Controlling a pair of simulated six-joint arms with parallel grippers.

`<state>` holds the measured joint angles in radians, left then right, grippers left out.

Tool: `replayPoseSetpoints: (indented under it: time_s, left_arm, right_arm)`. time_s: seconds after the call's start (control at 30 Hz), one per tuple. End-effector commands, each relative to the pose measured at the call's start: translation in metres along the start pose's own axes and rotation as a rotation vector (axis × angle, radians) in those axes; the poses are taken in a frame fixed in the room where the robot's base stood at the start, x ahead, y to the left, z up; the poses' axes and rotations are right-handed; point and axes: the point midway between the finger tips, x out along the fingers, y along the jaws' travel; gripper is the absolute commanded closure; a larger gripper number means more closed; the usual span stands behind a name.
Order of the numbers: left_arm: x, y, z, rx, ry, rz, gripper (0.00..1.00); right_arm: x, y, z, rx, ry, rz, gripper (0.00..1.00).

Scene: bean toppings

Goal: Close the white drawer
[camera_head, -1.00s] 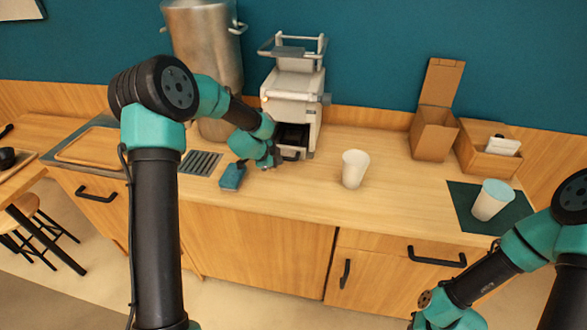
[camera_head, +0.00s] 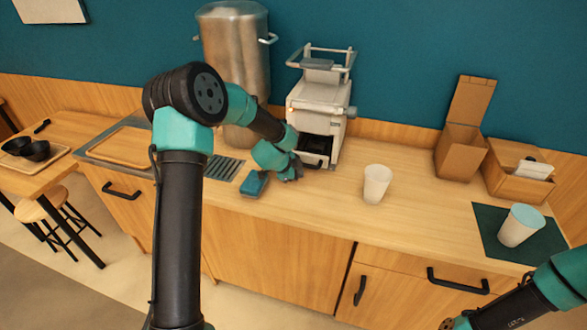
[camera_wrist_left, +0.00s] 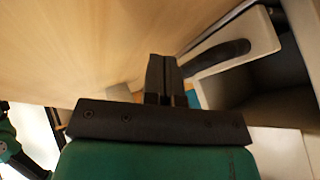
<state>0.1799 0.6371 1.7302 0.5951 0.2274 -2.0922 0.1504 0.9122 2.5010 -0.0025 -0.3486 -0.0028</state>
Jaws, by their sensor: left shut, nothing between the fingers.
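The white drawer (camera_head: 318,162) sits low in the front of the white machine (camera_head: 318,98). It is pulled partly out, and its dark inside shows above its front. In the left wrist view the drawer's white front (camera_wrist_left: 262,42) carries a dark handle (camera_wrist_left: 218,57). My left gripper (camera_head: 297,172) is just left of the drawer front, low over the counter. Its shut, empty fingers (camera_wrist_left: 164,68) show beside the handle; I cannot tell whether they touch it.
A blue sponge-like block (camera_head: 254,183) lies just left of my left gripper. A white cup (camera_head: 377,183) stands to the right of the machine. A metal pot (camera_head: 234,50) is behind, and cardboard boxes (camera_head: 462,150) stand farther right. The counter between is clear.

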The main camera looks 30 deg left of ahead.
Motion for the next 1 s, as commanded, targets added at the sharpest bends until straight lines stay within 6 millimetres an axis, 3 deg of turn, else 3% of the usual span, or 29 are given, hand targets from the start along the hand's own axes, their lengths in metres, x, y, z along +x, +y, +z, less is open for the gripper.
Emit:
replayPoseSetpoints:
  time_s: [0.07, 0.6, 1.0]
  left_arm:
    - [-0.003, 0.011, -0.009, 0.010, 0.006, 0.008, 1.00]
    - [-0.088, 0.009, -0.007, 0.010, 0.006, 0.008, 1.00]
    - [-0.100, 0.010, -0.007, 0.008, 0.007, 0.011, 1.00]
  right_arm:
    - [0.000, 0.000, 0.000, -0.001, 0.000, 0.000, 1.00]
    - [0.000, 0.000, 0.000, 0.000, 0.000, 0.000, 1.00]
    - [0.000, 0.000, 0.000, 0.000, 0.000, 0.000, 1.00]
